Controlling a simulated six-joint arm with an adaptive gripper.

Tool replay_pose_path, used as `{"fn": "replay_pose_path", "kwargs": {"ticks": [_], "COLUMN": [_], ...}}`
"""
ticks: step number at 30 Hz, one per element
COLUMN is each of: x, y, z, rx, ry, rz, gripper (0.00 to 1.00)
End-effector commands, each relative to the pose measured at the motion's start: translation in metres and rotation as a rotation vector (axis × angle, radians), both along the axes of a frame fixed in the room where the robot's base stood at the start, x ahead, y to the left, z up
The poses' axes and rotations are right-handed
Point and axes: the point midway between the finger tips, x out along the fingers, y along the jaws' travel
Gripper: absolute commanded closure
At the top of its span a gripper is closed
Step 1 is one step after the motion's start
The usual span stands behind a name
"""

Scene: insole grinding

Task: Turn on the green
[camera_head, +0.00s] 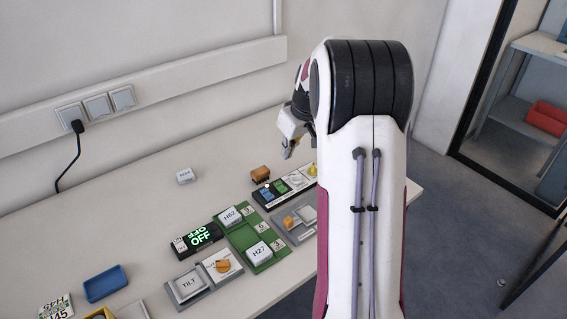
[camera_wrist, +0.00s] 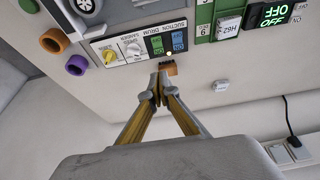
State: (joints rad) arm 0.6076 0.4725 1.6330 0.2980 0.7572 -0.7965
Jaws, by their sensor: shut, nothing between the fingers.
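The control panel (camera_head: 258,199) lies on the table, with a green switch (camera_head: 280,187) beside a blue one (camera_head: 267,194). In the wrist view the green switch (camera_wrist: 157,45) and blue switch (camera_wrist: 179,41) sit at one end of the panel, beyond my fingertips. A white knob and a yellow knob sit at its other end. My gripper (camera_wrist: 158,88) is shut and empty, with its tips close to a small brown block (camera_wrist: 171,69) in the picture. In the head view my gripper (camera_head: 289,150) hangs above the table behind the panel; its height is hard to judge.
A green tray (camera_head: 243,238) holds white blocks H62 and H27. A black display (camera_head: 198,238) reads OFF. A TILT button (camera_head: 188,285), a blue tray (camera_head: 105,284) and a white block (camera_head: 185,176) stand left. The table's back is mostly clear. Orange and purple rings (camera_wrist: 76,65) show in the wrist view.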

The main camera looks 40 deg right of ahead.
Motion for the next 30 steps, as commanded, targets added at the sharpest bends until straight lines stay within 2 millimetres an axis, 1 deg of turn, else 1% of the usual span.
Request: {"fn": "replay_pose_path", "kwargs": {"ticks": [5,8,21,30], "x": [0.004,0.008,0.028,0.037], "y": [0.000,0.000,0.001,0.000], "z": [-0.012,-0.022,-0.075,-0.110], "rx": [0.001,0.001,0.001,0.001], "ry": [0.002,0.002,0.002,0.002], "rz": [0.000,0.000,0.000,-0.001], "gripper": [1.00,1.00,1.00,1.00]}}
